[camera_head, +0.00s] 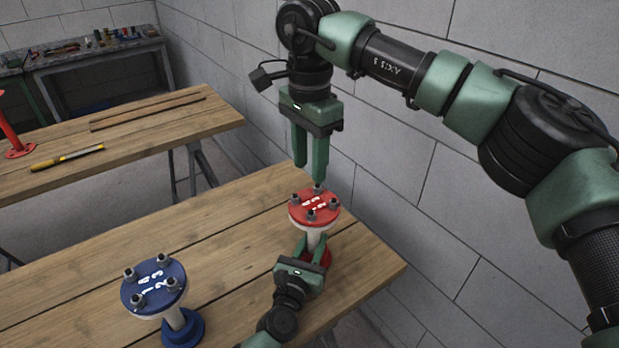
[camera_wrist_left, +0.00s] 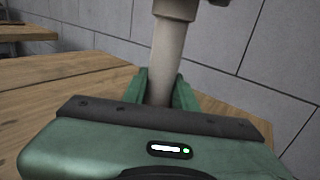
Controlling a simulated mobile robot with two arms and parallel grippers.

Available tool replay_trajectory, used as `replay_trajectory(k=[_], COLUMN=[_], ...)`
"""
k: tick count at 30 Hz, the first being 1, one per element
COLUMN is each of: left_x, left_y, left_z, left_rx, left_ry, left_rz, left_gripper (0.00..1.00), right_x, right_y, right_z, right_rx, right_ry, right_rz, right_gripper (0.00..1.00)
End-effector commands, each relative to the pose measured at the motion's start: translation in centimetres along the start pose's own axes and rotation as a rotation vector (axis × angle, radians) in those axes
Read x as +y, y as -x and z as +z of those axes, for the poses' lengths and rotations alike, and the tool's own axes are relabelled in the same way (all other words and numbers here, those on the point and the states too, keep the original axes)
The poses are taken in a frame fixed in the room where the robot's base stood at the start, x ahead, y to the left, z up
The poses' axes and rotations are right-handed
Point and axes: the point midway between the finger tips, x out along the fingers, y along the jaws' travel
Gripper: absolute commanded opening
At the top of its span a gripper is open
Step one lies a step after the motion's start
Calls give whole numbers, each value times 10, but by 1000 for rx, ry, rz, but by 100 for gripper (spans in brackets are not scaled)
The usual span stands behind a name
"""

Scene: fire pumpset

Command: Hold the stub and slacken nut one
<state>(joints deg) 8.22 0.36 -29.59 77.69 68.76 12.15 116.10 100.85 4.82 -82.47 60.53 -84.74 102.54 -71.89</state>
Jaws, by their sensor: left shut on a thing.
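The red stub has a red top flange (camera_head: 302,206) with white number marks and several grey nuts, a pale pipe (camera_head: 314,238) and a red foot (camera_head: 325,257). It stands upright near the table's right corner. My left gripper (camera_head: 309,247) is shut on the pipe below the flange; the left wrist view shows the pale pipe (camera_wrist_left: 166,60) between its green fingers. My right gripper (camera_head: 310,174) points down from above, its fingers apart and empty. Which nut is number one is unclear.
A blue stub (camera_head: 154,285) with numbered nuts stands at the front left of the wooden table (camera_head: 235,237). A second table (camera_head: 120,150) holds a yellow-handled tool (camera_head: 67,157) and a red stand. A block wall (camera_head: 430,190) runs close behind the right side.

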Motion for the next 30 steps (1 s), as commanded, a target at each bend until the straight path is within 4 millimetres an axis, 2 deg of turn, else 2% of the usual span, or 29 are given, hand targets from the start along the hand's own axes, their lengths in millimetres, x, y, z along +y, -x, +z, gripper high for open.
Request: replay_trajectory(k=[10,11,13,24,26,30], left_x=[0,0,0,0,0,0], left_y=[0,0,0,2,7,30], left_z=[0,0,0,0,-1,-1], left_rx=[1,1,0,1,1,2], left_ry=[0,0,0,1,2,3], left_rz=[0,0,0,0,0,1], left_gripper=[0,33,53,53,53,53], right_x=[0,0,0,0,0,0], right_y=[6,6,6,5,5,5], right_z=[0,0,0,0,0,0], right_rx=[0,-1,0,-1,-1,-1], right_ry=[0,0,0,0,0,0], right_rz=[1,1,1,1,1,1], right_gripper=[39,39,39,39,39,39])
